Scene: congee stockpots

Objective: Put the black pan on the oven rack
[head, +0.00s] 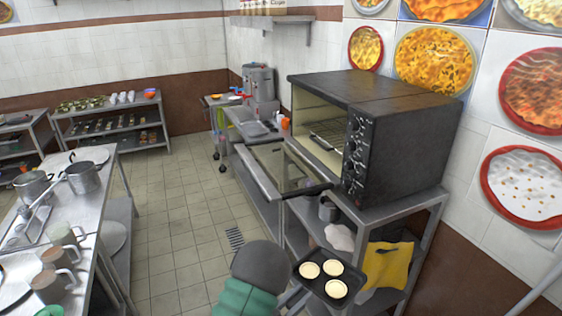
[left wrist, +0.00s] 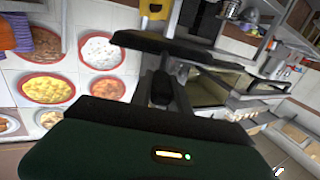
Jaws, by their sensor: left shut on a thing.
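The black pan (head: 349,290) is a small dark square tray with three pale round pastries on it. It is low in the head view, in front of and below the oven. My left gripper (head: 291,296), mostly hidden behind my own arm, is shut on the pan's near left side. In the left wrist view the gripper (left wrist: 162,88) shows in front of the dark pan (left wrist: 185,46), seen nearly edge-on. The black oven (head: 404,150) has its glass door (head: 277,172) folded down open. The wire oven rack (head: 327,134) shows inside, empty. My right gripper is out of view.
The oven stands on a metal shelf unit (head: 425,199). A yellow cloth (head: 387,264), a white cloth and a metal pot (head: 328,209) lie below it. The lowered door juts out over the floor. A steel table with pots (head: 84,177) is at left; tiled floor between is free.

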